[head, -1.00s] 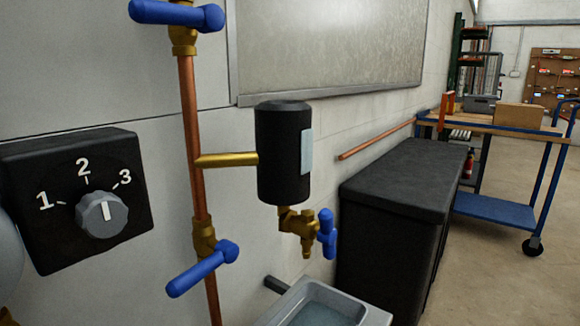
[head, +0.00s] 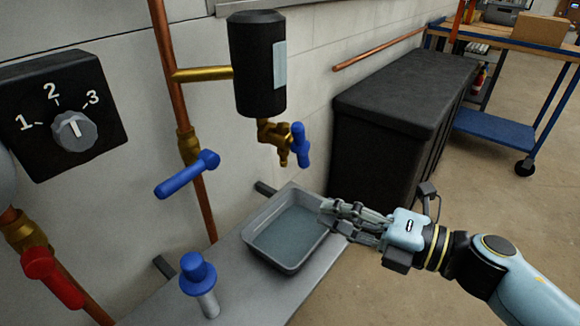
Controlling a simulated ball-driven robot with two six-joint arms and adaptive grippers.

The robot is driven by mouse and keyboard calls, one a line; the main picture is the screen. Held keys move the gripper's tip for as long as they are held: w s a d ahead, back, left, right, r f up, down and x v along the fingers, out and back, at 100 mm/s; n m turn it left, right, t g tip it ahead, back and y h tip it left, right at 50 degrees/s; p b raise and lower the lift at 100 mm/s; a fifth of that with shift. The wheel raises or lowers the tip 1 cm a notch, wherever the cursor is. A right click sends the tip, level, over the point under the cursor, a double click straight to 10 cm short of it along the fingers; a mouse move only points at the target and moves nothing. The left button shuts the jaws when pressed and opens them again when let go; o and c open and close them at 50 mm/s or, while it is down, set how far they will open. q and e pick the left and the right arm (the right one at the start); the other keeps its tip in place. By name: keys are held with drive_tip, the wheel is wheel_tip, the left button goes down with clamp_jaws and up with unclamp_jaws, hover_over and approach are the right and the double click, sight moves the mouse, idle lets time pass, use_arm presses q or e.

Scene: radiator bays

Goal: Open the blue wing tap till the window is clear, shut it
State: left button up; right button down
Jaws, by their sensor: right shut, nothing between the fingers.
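The blue wing tap (head: 300,144) sits on a brass fitting under a black cylinder (head: 258,66). Its blue wing stands roughly upright. A pale blue window (head: 280,66) shows on the cylinder's right side. Below the tap, a grey tray (head: 262,258) on a shelf holds some bluish liquid. My right gripper (head: 324,211) is shut and empty at the tray's right rim, below and to the right of the tap. It points left; whether it touches the rim I cannot tell. My left gripper is out of view.
A blue lever valve (head: 188,175) sits on the copper pipe left of the cylinder. A red lever valve (head: 52,277), a blue-capped post (head: 198,278) and a numbered dial box (head: 62,112) are further left. A black chest (head: 400,95) stands behind my right gripper.

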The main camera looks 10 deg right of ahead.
sight(301, 147)
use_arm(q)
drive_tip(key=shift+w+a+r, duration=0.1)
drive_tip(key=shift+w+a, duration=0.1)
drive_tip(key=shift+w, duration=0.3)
use_arm(e)
drive_tip(key=w+a+r, duration=0.1)
drive_tip(key=w+a, duration=0.2)
drive_tip(key=w, duration=0.6)
drive_tip(key=shift+a, duration=0.2)
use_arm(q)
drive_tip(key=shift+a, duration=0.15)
use_arm(e)
drive_tip(key=shift+d, duration=0.1)
